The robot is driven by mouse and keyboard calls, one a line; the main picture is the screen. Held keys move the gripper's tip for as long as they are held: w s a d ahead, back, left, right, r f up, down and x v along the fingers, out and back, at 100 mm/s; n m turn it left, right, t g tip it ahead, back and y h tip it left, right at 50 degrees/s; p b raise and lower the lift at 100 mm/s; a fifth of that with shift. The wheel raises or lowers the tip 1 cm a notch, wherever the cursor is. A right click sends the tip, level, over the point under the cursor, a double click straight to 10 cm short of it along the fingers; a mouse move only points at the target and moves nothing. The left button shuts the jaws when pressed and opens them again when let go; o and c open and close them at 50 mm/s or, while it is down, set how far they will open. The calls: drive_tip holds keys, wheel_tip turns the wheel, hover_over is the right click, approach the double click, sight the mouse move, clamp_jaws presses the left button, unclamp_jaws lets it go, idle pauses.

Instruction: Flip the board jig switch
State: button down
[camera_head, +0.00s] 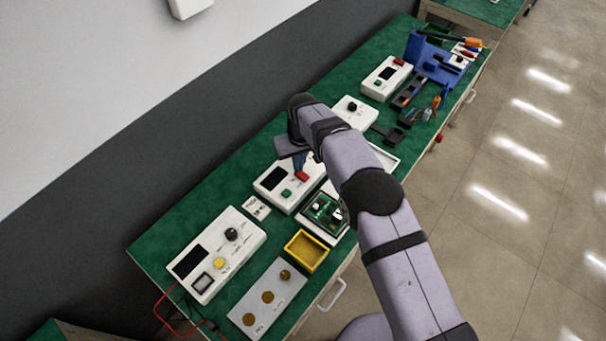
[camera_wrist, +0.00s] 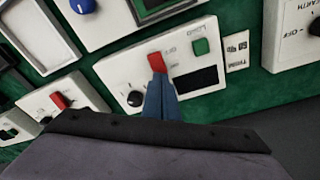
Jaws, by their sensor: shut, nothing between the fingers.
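A white box (camera_head: 271,196) with a dark display, a green button and a red switch (camera_head: 302,176) stands mid-bench. In the wrist view this box (camera_wrist: 118,72) also shows a black knob, and its red switch (camera_wrist: 156,62) has small lettering beside it. My gripper (camera_head: 300,163) is shut and empty, its blue fingers pointing down at the red switch. In the wrist view the fingertips (camera_wrist: 159,80) overlap the switch's lower edge; I cannot tell whether they touch. A green circuit board (camera_head: 325,212) sits in a pale frame beside the box. Which way the switch is set is unclear.
A larger white box (camera_head: 240,252) with a knob, a yellow tray (camera_head: 305,250) and a plate with gold discs (camera_head: 262,310) stand toward the lower left. Another red-switch box (camera_head: 370,82) and a blue tool rack (camera_head: 425,55) stand farther back. My arm crosses the bench's front edge.

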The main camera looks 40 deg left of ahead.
drive_tip(key=shift+f+b, duration=0.55)
drive_tip(key=shift+f, duration=0.25)
drive_tip(key=shift+d+r, duration=0.1)
idle(0.3)
drive_tip(key=shift+r+p, duration=1.9)
drive_tip(key=shift+r, duration=1.6)
